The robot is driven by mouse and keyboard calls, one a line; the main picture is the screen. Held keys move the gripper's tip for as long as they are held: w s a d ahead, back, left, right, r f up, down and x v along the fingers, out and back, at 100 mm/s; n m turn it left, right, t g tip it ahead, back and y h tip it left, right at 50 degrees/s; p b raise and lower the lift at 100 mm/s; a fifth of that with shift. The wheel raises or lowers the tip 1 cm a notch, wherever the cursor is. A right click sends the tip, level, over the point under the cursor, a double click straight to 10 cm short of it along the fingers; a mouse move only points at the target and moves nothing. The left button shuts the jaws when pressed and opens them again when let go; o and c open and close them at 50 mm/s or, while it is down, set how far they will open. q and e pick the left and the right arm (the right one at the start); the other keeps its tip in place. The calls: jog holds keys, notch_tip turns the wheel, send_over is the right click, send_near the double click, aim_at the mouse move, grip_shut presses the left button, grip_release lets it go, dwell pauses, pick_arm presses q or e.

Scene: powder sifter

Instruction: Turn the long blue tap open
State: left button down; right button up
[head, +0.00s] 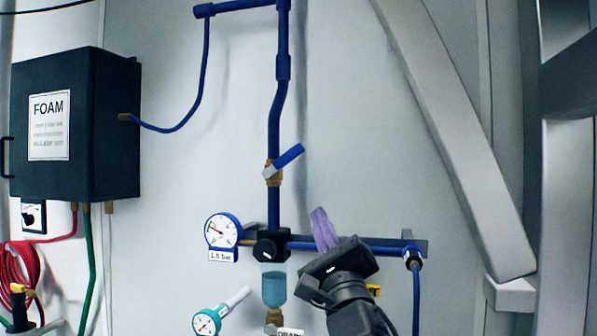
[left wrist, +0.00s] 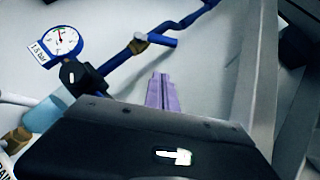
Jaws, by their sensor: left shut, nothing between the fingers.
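The long blue tap (head: 289,157) sits on a brass valve body in the vertical blue pipe in the head view. Its handle slants up to the right, away from the pipe line. The tap also shows in the left wrist view (left wrist: 162,39), beyond the fingertips. My left gripper (head: 320,215) has purple fingers and is below and right of the tap, apart from it, in front of the wall near the horizontal blue pipe. In the left wrist view its fingers (left wrist: 161,80) are together, with nothing between them. My right gripper does not show.
A round pressure gauge (head: 222,231) and a black regulator knob (head: 272,245) sit below the tap. A dark FOAM box (head: 75,125) hangs at left. A pale slanted beam (head: 460,140) stands at right. The wall between tap and beam is clear.

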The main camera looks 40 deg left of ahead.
aim_at(282, 161)
pick_arm(q)
jog(key=w+a+r+p, duration=0.4)
jog(key=a+r+p, duration=0.3)
jog(key=r, duration=0.1)
jog(key=shift+a+r, duration=0.25)
jog(key=shift+a, duration=0.1)
jog(key=shift+s, duration=0.1)
